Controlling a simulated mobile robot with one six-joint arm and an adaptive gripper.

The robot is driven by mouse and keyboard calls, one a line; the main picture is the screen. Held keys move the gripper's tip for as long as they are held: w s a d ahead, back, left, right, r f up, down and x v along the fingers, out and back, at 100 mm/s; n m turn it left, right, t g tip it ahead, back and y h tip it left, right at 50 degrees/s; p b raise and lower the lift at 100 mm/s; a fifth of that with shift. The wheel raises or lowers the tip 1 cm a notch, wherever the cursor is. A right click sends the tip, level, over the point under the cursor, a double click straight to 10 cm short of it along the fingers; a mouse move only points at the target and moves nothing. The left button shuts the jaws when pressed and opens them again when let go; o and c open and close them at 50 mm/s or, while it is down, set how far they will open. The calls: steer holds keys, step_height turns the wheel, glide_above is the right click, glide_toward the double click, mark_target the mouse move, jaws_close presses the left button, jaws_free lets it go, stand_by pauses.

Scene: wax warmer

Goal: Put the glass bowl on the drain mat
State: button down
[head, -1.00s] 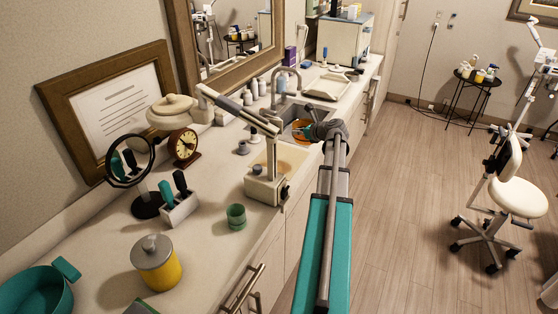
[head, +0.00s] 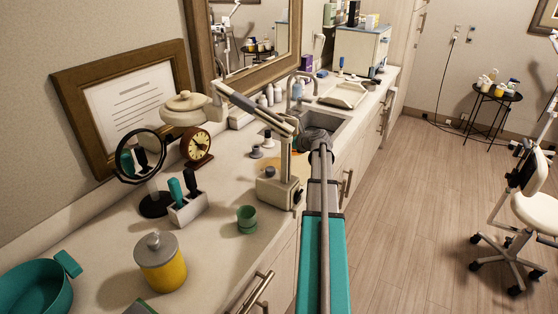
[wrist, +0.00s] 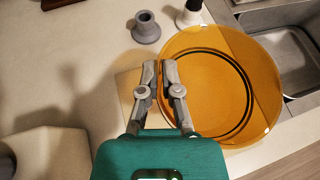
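The glass bowl (wrist: 217,85) is amber with dark rings and fills the right of the wrist view. In the head view only a sliver of its orange colour (head: 296,163) shows behind the white jointed stand. My gripper (wrist: 160,68) has its two fingers close together at the bowl's left rim, shut on it. A tan patch, apparently the drain mat (wrist: 124,88), shows under and left of the fingers; the bowl hides the rest. I cannot tell whether the bowl touches it.
The sink (wrist: 285,52) lies right of the bowl. A grey stopper-like piece (wrist: 146,28) and a dark-topped white bottle (wrist: 190,14) stand just beyond the rim. The white jointed stand (head: 277,188) is close on the left, with a green cup (head: 247,219) in front.

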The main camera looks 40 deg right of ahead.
steer(key=w+f+b, duration=0.1)
steer(key=w+a+f+b, duration=0.1)
steer(key=shift+w+f, duration=0.15)
steer(key=shift+f, duration=0.25)
steer(key=shift+f, duration=0.1)
steer(key=shift+w+f+b, duration=0.4)
steer(key=shift+f+b, duration=0.1)
steer(key=shift+b, duration=0.15)
step_height(320, 180, down, 3)
steer(key=b, duration=0.3)
steer(key=shift+r, duration=0.1)
steer(key=c, duration=0.8)
jaws_free()
